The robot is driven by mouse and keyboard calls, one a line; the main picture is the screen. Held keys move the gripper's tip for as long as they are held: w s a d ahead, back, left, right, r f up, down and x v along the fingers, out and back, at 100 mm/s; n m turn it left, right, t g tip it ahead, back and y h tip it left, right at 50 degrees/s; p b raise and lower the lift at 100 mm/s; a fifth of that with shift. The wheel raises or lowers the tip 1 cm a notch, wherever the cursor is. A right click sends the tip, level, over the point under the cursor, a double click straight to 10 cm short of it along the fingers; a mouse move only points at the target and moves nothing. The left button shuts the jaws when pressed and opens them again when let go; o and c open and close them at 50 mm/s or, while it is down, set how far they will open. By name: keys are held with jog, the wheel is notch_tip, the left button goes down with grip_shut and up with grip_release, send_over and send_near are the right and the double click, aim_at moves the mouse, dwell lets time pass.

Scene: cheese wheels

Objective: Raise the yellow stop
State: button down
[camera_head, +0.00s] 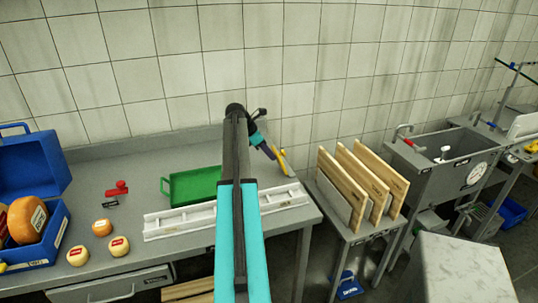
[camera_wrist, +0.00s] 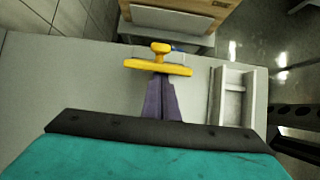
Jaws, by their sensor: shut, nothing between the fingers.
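The yellow stop (camera_wrist: 158,68) is a flat bar with a round knob on its far side, near the middle of the wrist view. In the head view it is a thin yellow strip (camera_head: 284,163) by the right end of the bench. My gripper (camera_wrist: 161,80) is shut and empty, its purplish fingers pointing at the bar's near side. The fingertips meet the bar in the picture; I cannot tell whether they touch it. My gripper is small and partly hidden behind my arm in the head view (camera_head: 272,154).
A white rail (camera_head: 180,222) runs along the bench, its end right of the stop in the wrist view (camera_wrist: 232,95). A green tray (camera_head: 195,186) lies behind it. Cheese wheels (camera_head: 102,228) and a blue crate (camera_head: 45,248) are left. Upright boards (camera_head: 372,178) stand on a side table right.

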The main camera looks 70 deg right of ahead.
jog(key=shift+s+d+r+t+y+p, duration=0.65)
jog(key=shift+s+r+t+p, duration=0.1)
jog(key=shift+p, duration=0.5)
jog(key=shift+s+d+r+p, duration=0.1)
jog(key=shift+s+d+p, duration=0.2)
jog(key=shift+s+d, duration=0.15)
jog(key=shift+s, duration=0.1)
jog(key=shift+a, duration=0.1)
jog(key=w+a+f+b+v, duration=0.1)
jog(key=b+v, duration=0.1)
jog(key=v, duration=0.9)
jog(key=shift+w+a+r, duration=0.2)
jog(key=shift+w+r, duration=0.05)
jog(key=shift+w, duration=0.05)
